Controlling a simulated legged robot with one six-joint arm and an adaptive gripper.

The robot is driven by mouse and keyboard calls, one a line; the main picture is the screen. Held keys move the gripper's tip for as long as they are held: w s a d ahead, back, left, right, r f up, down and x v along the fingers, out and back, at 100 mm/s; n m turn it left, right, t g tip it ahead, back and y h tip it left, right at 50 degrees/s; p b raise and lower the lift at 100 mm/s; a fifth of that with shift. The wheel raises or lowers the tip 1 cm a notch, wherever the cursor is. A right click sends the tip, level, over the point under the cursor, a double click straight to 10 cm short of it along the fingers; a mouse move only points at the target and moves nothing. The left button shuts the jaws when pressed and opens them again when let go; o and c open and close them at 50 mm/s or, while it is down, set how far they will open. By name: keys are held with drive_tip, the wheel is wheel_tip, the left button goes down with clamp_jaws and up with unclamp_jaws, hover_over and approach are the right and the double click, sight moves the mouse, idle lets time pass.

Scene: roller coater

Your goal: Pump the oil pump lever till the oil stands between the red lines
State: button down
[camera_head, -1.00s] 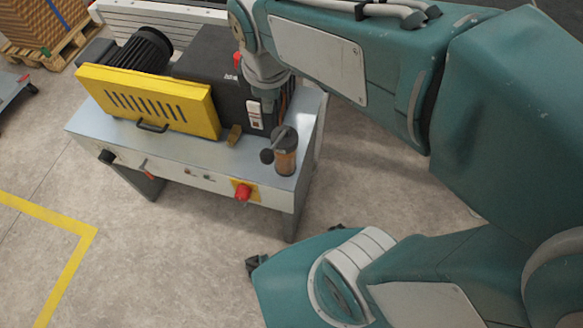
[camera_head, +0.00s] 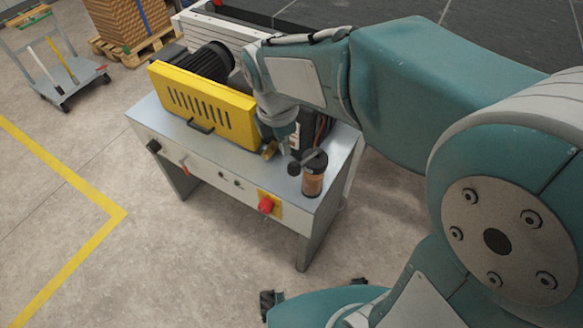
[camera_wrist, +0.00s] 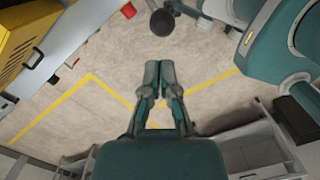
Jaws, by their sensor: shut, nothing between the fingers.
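The oil pump (camera_head: 313,182) is a small cylinder with brownish-orange oil and a dark cap on the front right corner of the machine's table. Its lever ends in a round black knob (camera_head: 294,168), which points left. The knob also shows at the top of the wrist view (camera_wrist: 162,22). My gripper (camera_head: 286,150) is just above and behind the knob, apparently apart from it. In the wrist view my gripper (camera_wrist: 159,66) has its fingers together and empty, with the knob beyond their tips. The red lines and oil level are too small to make out.
The grey machine table (camera_head: 215,165) carries a yellow guard (camera_head: 200,100), a black motor (camera_head: 212,60) and a black box behind my arm. A red button (camera_head: 266,205) sits on its front edge. The floor in front is clear. A trolley (camera_head: 62,75) stands far left.

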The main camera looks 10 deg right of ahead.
sight(292, 166)
drive_tip(key=f, duration=0.1)
drive_tip(key=d+f, duration=0.1)
drive_tip(key=f, duration=0.3)
drive_tip(key=shift+w+d, duration=0.1)
drive_tip(key=shift+d, duration=0.15)
drive_tip(key=shift+a+f, duration=0.25)
drive_tip(key=shift+f, duration=0.45)
drive_tip(key=shift+d, duration=0.2)
drive_tip(key=shift+a+f, duration=0.1)
drive_tip(key=shift+f, duration=2.1)
